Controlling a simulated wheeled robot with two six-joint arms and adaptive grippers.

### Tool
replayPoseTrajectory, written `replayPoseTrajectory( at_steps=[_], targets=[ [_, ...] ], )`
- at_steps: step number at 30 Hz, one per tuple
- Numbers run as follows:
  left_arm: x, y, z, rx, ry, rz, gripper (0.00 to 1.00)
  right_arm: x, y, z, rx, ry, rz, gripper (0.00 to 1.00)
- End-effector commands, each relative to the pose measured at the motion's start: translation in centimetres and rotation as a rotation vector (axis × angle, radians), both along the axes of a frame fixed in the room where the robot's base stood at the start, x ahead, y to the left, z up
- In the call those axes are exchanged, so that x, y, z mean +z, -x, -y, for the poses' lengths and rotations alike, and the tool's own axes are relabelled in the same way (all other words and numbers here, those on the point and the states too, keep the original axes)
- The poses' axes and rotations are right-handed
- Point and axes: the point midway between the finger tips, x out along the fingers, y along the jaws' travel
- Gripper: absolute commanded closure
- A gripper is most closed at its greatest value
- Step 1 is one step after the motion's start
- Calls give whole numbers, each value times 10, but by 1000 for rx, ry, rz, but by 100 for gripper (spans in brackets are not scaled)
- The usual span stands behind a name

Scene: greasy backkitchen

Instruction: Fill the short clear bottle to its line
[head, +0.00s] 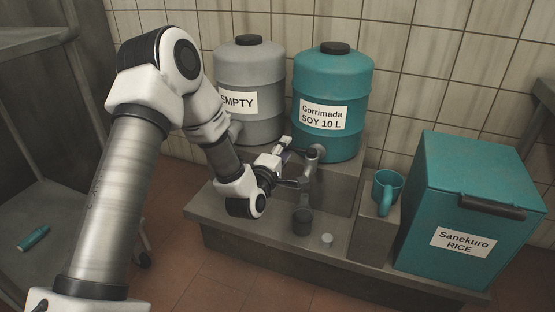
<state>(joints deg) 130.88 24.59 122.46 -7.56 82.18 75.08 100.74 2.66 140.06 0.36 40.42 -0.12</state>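A short, dark-looking vessel (302,221) stands upright on the grey platform, below the tap (315,153) of the teal drum (332,85) labelled "Gorrimada SOY 10 L". It may be the short clear bottle; its fill line and level are too small to make out. A small pale round piece (327,240), like a cap, lies to its right. My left gripper (298,167) is beside the tap, above the vessel. Its fingers look spread apart, and I see nothing held between them. Whether a finger touches the tap is unclear. My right gripper is out of view.
A grey drum (249,75) labelled "EMPTY" stands left of the teal drum. A teal cylinder (33,238) lies on the left shelf. The platform's front left is bare.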

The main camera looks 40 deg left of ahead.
Motion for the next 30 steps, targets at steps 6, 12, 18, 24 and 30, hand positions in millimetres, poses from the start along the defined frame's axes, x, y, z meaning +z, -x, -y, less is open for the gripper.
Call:
replayPoseTrajectory(
  at_steps=[6, 12, 18, 24, 30],
  targets=[
    [0, 0, 0, 0, 0, 0, 96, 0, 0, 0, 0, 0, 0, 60],
    [-1, 2, 1, 0, 0, -1, 96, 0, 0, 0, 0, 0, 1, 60],
    [-1, 17, 9, -3, 2, -3, 96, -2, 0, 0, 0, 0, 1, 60],
    [-1, 28, 14, -2, 1, -2, 96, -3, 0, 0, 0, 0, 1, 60],
    [-1, 28, 14, -1, 0, -2, 96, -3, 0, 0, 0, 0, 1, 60]
  ],
)
